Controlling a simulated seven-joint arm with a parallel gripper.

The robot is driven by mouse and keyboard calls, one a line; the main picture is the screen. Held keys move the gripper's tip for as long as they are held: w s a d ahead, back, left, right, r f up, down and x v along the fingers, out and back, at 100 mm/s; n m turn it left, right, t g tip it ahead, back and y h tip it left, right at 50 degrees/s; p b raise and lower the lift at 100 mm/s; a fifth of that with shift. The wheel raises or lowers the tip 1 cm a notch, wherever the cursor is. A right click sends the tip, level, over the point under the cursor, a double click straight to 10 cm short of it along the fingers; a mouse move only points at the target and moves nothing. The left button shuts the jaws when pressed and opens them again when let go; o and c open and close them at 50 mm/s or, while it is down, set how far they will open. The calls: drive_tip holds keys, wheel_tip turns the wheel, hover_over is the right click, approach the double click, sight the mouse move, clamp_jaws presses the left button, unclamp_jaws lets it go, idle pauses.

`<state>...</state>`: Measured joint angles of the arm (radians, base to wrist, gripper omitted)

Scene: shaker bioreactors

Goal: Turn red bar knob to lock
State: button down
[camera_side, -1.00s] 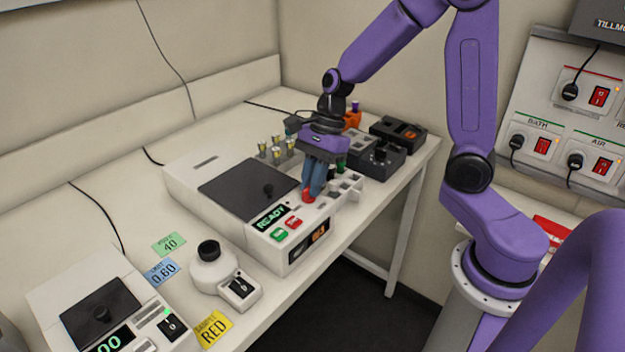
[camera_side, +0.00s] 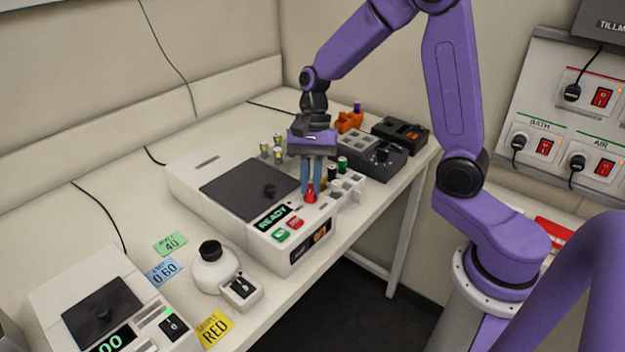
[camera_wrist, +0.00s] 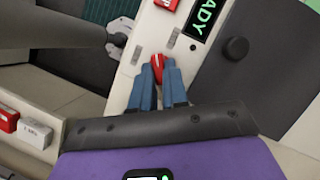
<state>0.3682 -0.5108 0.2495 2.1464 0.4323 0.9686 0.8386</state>
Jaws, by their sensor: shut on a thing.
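The red bar knob (camera_side: 311,197) sits on the front panel of the white shaker (camera_side: 215,218), to the right of the READY display (camera_side: 272,217). My gripper (camera_side: 311,188) points down over it with blue fingers shut on the knob. In the wrist view the red knob (camera_wrist: 157,66) shows between the tips of my gripper (camera_wrist: 158,70), with a finger on each side. Grey marks lie on the panel on either side of the knob. The fingers hide part of the knob, and I cannot read any lock marking.
Green (camera_side: 281,234) and red (camera_side: 296,222) buttons sit left of the knob. The dark lid (camera_side: 235,190) with a black knob lies behind. A white rack (camera_side: 349,185) and small vials stand close to the right. Grey and orange blocks stand at the back right.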

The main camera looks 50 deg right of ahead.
drive_tip(key=n, duration=0.2)
drive_tip(key=n+g+h, duration=0.1)
drive_tip(key=n, duration=0.2)
drive_tip(key=shift+w+a+n+g, duration=0.25)
drive_tip(key=shift+n+g, duration=0.05)
drive_tip(key=n+h, duration=0.1)
drive_tip(key=n, duration=0.2)
drive_tip(key=n+h, duration=0.1)
drive_tip(key=n, duration=0.1)
drive_tip(key=shift+w+a+r+h, duration=0.1)
drive_tip(key=shift+a+h, duration=0.15)
drive_tip(key=shift+h, duration=0.05)
drive_tip(key=shift+n, duration=0.4)
drive_tip(key=c, duration=1.1)
unclamp_jaws()
drive_tip(key=shift+c, duration=0.2)
drive_tip(key=v, duration=1.7)
drive_tip(key=shift+w, duration=0.35)
drive_tip(key=shift+s+a, duration=0.1)
drive_tip(key=shift+a, duration=0.05)
